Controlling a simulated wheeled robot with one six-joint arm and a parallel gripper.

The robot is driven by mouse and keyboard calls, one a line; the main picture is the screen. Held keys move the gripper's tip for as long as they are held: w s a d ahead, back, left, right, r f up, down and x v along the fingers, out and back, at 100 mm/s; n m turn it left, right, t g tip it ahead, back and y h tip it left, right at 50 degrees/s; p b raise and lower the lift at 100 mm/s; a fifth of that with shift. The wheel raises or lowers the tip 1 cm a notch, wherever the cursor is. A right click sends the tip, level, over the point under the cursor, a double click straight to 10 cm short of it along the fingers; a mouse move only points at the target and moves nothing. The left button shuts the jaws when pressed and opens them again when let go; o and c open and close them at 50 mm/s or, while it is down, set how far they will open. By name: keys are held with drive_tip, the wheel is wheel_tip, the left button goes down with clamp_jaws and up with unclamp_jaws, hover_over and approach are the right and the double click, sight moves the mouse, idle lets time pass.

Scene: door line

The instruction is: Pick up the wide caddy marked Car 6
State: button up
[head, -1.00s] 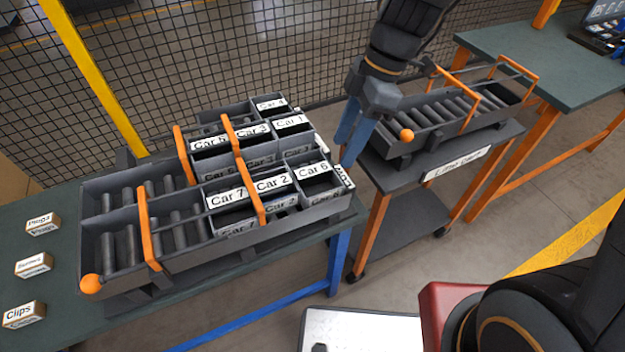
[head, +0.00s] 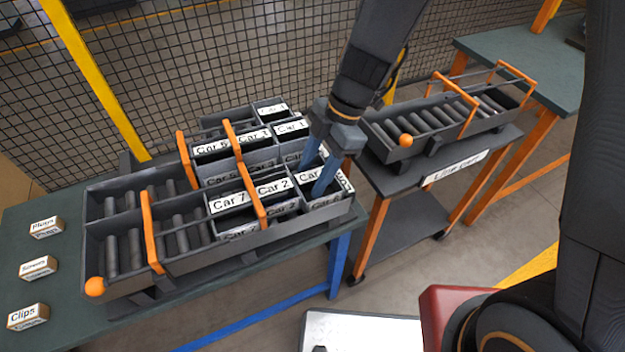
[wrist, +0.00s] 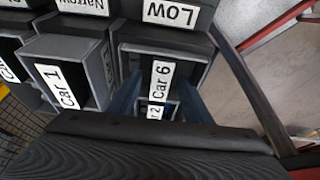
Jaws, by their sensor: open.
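The caddy marked Car 6 (head: 327,204) is a dark grey box with white labels at the right end of the near lane of the roller rack. My gripper hides part of its top label in the head view. The full Car 6 label (wrist: 160,80) shows in the wrist view. My gripper (head: 314,180) is open and points down at this caddy. In the wrist view its blue fingers (wrist: 158,100) lie on either side of the caddy's label. I cannot tell whether they touch the caddy.
Caddies Car 2 (head: 272,187) and Car 7 (head: 228,202) stand to the left in the same lane. Car 1 (head: 291,127) is in the lane behind. Orange bars (head: 251,192) cross the rack. A cart with an empty roller tray (head: 425,122) stands to the right.

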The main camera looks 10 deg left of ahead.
drive_tip(key=shift+a+f, duration=0.1)
drive_tip(key=shift+f, duration=0.2)
drive_tip(key=shift+c, duration=0.2)
clamp_jaws()
drive_tip(key=shift+r, duration=0.15)
